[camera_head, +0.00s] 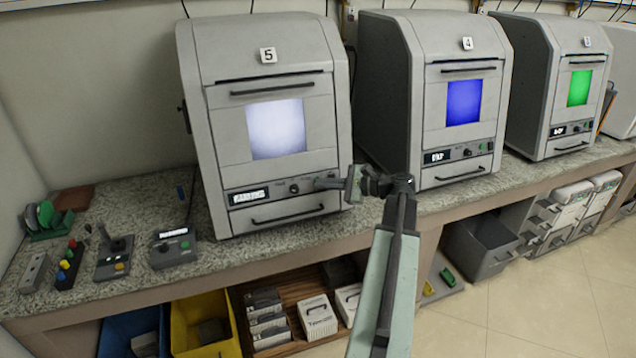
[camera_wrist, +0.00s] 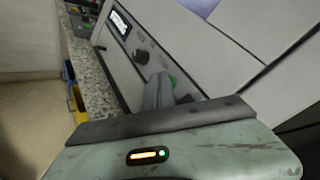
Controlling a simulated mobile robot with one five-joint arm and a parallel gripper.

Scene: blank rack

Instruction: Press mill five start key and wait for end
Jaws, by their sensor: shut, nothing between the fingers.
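Mill five (camera_head: 265,185) is the grey cabinet marked 5 at the left of the row in the head view. Its window (camera_head: 276,128) glows pale white. Its front panel has a lit display (camera_head: 249,196) with unreadable text and a dark knob (camera_head: 295,187). My gripper (camera_head: 320,184) is shut and empty, its tips at the panel right of the knob. In the wrist view my gripper (camera_wrist: 158,92) points at the panel, and the green start key (camera_wrist: 173,81) partly shows behind the tips. I cannot tell whether they touch it. The head view hides the key behind the fingers.
Mill four (camera_head: 440,110) with a blue window and another mill (camera_head: 550,100) with a green window stand to the right. A small control box (camera_head: 174,247) and a joystick box (camera_head: 115,258) sit on the counter at left. Bins and a shelf are below.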

